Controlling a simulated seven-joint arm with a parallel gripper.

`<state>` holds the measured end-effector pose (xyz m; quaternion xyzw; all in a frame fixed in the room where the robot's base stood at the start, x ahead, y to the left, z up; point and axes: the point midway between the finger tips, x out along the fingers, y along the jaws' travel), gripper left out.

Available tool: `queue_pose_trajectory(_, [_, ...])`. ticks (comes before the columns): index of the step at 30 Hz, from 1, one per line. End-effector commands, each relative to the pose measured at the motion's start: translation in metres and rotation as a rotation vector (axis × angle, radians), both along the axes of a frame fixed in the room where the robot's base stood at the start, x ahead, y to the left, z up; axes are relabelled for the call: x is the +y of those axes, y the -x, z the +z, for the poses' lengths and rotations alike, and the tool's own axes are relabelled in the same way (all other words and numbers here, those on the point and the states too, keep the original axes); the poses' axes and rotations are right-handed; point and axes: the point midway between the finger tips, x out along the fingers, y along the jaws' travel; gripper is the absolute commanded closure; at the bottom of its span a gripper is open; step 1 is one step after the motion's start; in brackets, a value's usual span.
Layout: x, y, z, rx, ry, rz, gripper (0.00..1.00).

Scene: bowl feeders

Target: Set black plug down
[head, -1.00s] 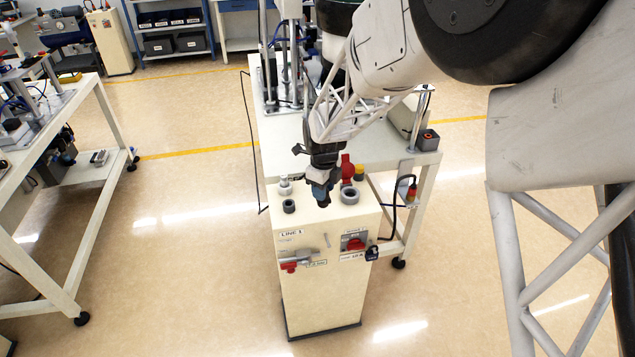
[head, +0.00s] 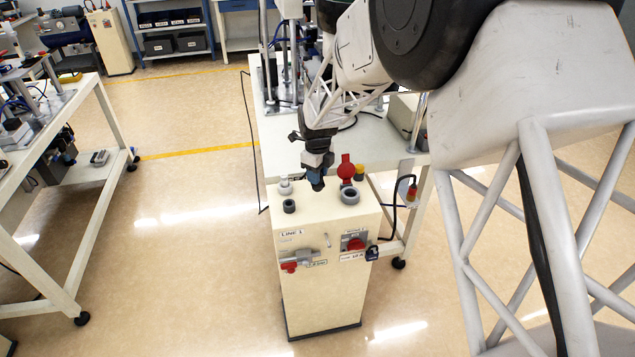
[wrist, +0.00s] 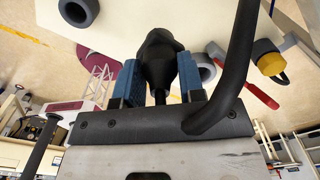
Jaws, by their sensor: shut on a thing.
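My gripper (head: 317,176) is above the top of the cream cabinet (head: 322,215), pointing down. In the wrist view its two blue fingers (wrist: 160,84) are shut on the black plug (wrist: 160,50), one on each side of it. The plug's rounded body sticks out past the fingertips over the pale cabinet top. In the head view the plug shows only as a small dark shape below the fingers, apart from the cabinet top as far as I can tell.
Handles and switches stick out from the front. A workbench (head: 280,150) stands behind.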

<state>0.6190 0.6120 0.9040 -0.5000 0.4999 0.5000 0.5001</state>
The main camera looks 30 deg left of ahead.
Motion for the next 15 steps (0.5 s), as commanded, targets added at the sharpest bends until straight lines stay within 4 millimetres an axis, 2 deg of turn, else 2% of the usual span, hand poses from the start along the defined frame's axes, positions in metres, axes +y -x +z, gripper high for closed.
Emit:
queue_pose_trajectory(4, [0.000, 0.000, -0.005, 0.001, 0.001, 0.000, 0.92])
queue_pose_trajectory(12, [0.000, 0.000, -0.031, 0.001, 0.001, 0.000, 0.92])
queue_pose_trajectory(15, [0.000, 0.000, -0.034, 0.000, 0.000, 0.000, 0.92])
